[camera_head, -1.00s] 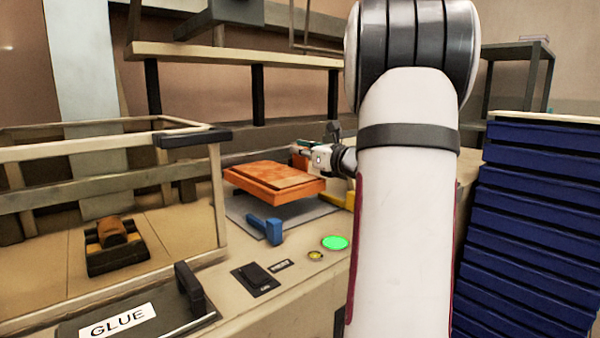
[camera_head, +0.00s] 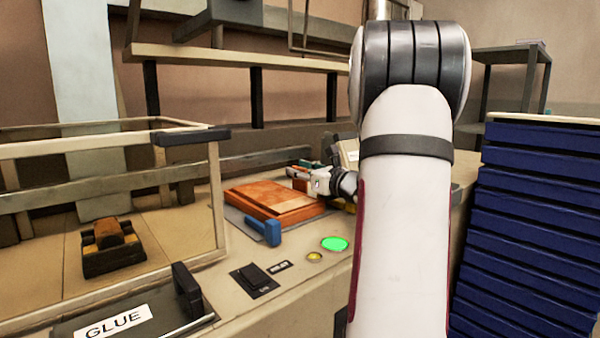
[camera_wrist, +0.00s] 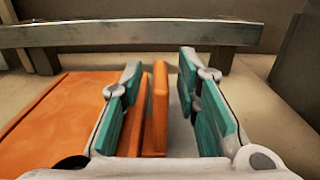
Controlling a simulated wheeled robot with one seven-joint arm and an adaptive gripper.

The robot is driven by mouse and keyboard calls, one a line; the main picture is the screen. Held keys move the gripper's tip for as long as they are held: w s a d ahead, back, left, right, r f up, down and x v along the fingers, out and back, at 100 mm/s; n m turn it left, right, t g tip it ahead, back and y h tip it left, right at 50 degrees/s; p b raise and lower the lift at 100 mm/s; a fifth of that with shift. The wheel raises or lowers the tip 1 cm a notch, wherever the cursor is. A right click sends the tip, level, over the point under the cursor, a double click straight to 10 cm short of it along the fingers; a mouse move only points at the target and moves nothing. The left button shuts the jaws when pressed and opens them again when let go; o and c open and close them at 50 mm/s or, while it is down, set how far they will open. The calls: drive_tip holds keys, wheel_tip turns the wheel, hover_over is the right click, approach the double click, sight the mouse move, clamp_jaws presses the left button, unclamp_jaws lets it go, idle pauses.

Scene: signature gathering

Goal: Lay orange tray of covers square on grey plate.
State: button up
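The orange tray (camera_head: 290,210) lies low on the grey plate (camera_head: 236,218), which shows as a strip along the tray's left front edge. A darker orange stack of covers (camera_head: 262,196) fills the tray's top. My gripper (camera_head: 305,180) is at the tray's far right side. In the wrist view the teal-padded fingers (camera_wrist: 158,85) stand on either side of an upright orange tab (camera_wrist: 160,105) of the tray, with gaps beside it. The fingers are apart and do not grip the tab. The tray's far right corner is partly hidden by my gripper.
A blue stop (camera_head: 268,231) stands at the tray's front edge. A yellow piece (camera_head: 350,207) shows partly behind my arm. A lit green button (camera_head: 334,243) is on the bench front. A framed guard (camera_head: 190,139) stands left, a blue stack (camera_head: 535,230) right.

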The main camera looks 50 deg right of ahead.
drive_tip(key=shift+s+r, duration=0.1)
drive_tip(key=shift+r, duration=0.05)
drive_tip(key=v, duration=1.1)
drive_tip(key=shift+s, duration=0.4)
